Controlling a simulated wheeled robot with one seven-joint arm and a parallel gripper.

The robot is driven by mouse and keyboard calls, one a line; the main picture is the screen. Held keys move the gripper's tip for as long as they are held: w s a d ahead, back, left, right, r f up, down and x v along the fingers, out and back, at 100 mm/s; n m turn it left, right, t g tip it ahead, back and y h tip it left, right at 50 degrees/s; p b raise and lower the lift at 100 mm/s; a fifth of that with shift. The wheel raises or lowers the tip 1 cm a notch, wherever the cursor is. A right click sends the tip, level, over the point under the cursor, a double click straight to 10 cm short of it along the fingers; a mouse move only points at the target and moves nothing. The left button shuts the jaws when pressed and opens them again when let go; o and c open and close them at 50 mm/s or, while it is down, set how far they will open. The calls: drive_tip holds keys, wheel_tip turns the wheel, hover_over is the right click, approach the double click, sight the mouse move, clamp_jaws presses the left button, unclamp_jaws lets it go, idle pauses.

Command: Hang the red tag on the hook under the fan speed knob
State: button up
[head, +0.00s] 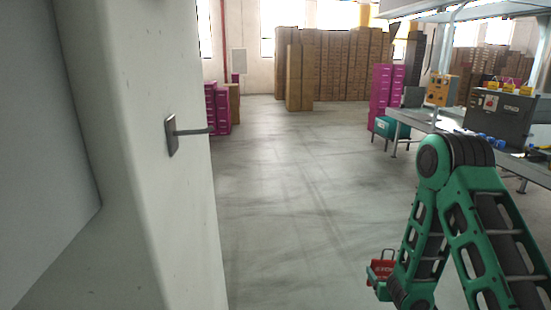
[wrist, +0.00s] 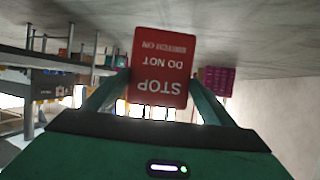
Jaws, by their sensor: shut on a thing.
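My gripper (head: 376,272) is low at the right of the head view, partly hidden by my green arm. It is shut on the red tag (head: 383,267), held clear above the floor. In the wrist view the tag (wrist: 163,55) sits between my two fingers (wrist: 160,84), its white lettering "STOP DO NOT SWITCH ON" upside down. A grey hook (head: 192,131) on a dark square plate sticks out to the right from a white upright face at the left of the head view. My gripper is well away from it, lower and to the right. No fan speed knob shows.
The white body (head: 150,200) fills the left side. A workbench (head: 440,122) with a dark grey box (head: 497,118) stands at the right. Magenta boxes (head: 381,95) and stacked cardboard boxes (head: 340,65) stand farther back. The floor (head: 290,210) between is clear.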

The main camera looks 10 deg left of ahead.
drive_tip(key=shift+w+a+r, duration=0.4)
drive_tip(key=shift+a+r, duration=0.05)
drive_tip(key=shift+a, duration=0.2)
drive_tip(key=w+a+r+n+y, duration=0.25)
drive_tip(key=w+a+r, duration=0.25)
drive_tip(key=a+r, duration=0.55)
drive_tip(key=s+a+r+n+g+y, duration=0.35)
drive_tip(key=a+r+n+y, duration=0.2)
drive_tip(key=a+r, duration=0.95)
drive_tip(key=s+a+r+n+g+y, duration=0.2)
drive_tip(key=s+a+r+n+g, duration=0.1)
drive_tip(key=s+r, duration=0.5)
drive_tip(key=s+a+r+n+g+y, duration=0.2)
drive_tip(key=s+a+r+n+g, duration=0.15)
drive_tip(key=s+r, duration=0.4)
drive_tip(key=s+a+r+n+g+y, duration=0.1)
drive_tip(key=s+a+r+n+g, duration=0.2)
drive_tip(key=s+r, duration=0.45)
drive_tip(key=s+a+f, duration=0.2)
drive_tip(key=s+a, duration=0.1)
drive_tip(key=a, duration=0.7)
drive_tip(key=shift+a+f, duration=0.25)
drive_tip(key=shift+a, duration=0.05)
drive_tip(key=shift+s, duration=0.1)
